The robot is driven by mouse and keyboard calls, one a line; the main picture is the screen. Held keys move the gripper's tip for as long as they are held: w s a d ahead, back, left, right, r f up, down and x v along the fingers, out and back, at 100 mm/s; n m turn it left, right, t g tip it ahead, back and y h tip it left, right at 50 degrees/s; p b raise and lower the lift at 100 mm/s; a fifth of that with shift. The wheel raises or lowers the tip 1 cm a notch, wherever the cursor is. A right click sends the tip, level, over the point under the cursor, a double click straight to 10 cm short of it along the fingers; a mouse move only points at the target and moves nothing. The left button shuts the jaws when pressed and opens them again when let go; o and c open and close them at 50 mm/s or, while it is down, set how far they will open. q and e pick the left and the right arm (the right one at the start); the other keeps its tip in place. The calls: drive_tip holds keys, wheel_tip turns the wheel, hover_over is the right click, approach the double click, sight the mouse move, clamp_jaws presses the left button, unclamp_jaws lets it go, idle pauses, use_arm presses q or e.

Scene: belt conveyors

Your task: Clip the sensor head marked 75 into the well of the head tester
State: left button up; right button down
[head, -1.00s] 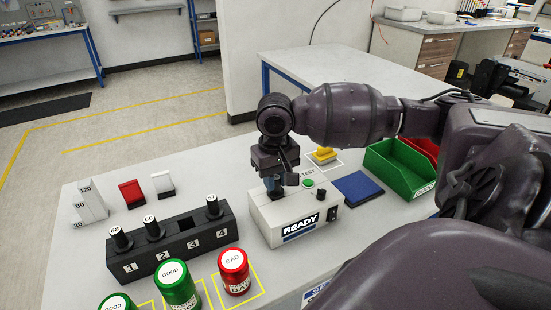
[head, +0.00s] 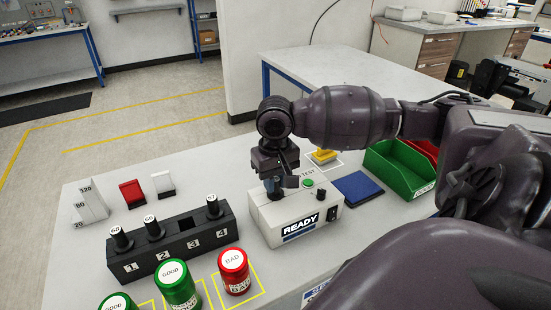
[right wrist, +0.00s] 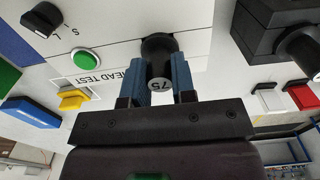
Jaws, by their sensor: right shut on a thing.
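The head tester (head: 270,232) is a pale box on the table with a READY display, a green button and a black knob. My right gripper (head: 272,190) points down over its left end. It is shut on the black sensor head marked 75 (right wrist: 158,72), whose round labelled end faces the right wrist camera between the blue finger pads (right wrist: 158,78). The head's far end meets the tester's top (right wrist: 100,40). The well is hidden, and I cannot tell how deep the head sits. My left gripper is not in view.
A black rack (head: 148,263) left of the tester holds black heads in slots 1, 2 and 4; slot 3 is empty. Green GOOD and red BAD canisters (head: 233,272) stand in front. A blue pad (head: 359,187) and green bin (head: 400,168) lie right.

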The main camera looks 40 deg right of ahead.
drive_tip(key=c, duration=0.9)
unclamp_jaws()
drive_tip(key=shift+o, duration=0.2)
wheel_tip(320, 180, up, 4)
drive_tip(key=shift+w+f+p, duration=0.1)
drive_tip(key=shift+p, duration=0.3)
wheel_tip(320, 180, up, 6)
drive_tip(key=shift+f+p, duration=0.2)
drive_tip(key=shift+p, duration=0.3)
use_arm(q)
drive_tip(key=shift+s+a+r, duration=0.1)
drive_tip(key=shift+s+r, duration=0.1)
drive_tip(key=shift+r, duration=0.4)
use_arm(e)
drive_tip(key=shift+r, duration=0.7)
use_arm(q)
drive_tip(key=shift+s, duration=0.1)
use_arm(e)
drive_tip(key=shift+f, duration=0.1)
